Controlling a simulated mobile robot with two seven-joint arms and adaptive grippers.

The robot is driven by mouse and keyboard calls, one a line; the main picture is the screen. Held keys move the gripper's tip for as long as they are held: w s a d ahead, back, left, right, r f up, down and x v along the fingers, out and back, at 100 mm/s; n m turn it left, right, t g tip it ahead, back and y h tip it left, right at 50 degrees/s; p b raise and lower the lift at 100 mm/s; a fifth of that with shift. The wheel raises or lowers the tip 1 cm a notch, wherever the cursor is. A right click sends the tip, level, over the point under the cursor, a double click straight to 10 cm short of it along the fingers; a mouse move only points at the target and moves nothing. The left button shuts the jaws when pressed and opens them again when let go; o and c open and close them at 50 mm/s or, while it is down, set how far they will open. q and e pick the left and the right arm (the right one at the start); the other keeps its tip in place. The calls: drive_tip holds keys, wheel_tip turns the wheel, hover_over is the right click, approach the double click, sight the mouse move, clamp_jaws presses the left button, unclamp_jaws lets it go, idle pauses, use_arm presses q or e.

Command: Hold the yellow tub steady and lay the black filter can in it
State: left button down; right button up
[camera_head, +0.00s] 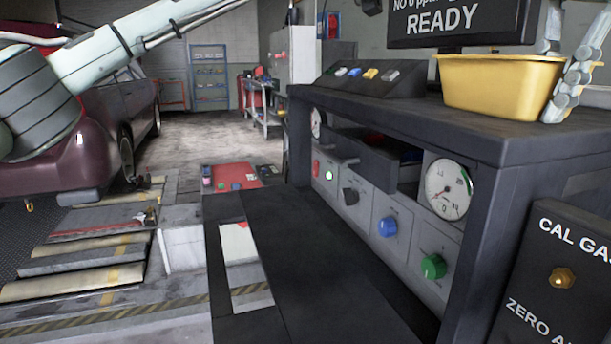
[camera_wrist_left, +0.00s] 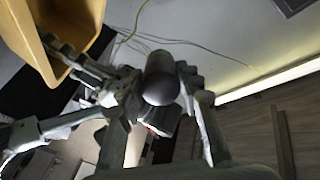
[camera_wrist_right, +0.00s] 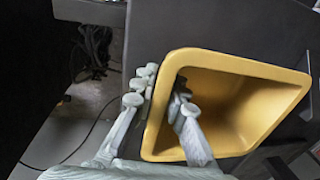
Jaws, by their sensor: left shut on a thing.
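The yellow tub (camera_head: 495,85) stands on the bench top at the right in the head view. My right gripper (camera_head: 568,72) straddles the tub's right end wall. In the right wrist view, one finger lies outside the tub (camera_wrist_right: 255,68) and the other inside; they look closed on the wall. The tub's visible interior looks empty. My left gripper (camera_wrist_left: 178,85) is shut on the black filter can (camera_wrist_left: 161,78) and holds it in the air beside the tub, which shows at the upper left of the left wrist view (camera_wrist_left: 88,15). My left gripper and the can are outside the head view.
A dark button console (camera_head: 370,78) stands left of the tub on the bench (camera_head: 450,118). A display screen (camera_head: 455,22) is behind the tub. An open drawer (camera_head: 375,155) and dials are below. A CAL GAS box (camera_head: 560,270) stands at the front right.

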drive_tip(key=o, duration=0.3)
drive_tip(key=shift+o, duration=0.2)
drive_tip(key=shift+r, duration=0.1)
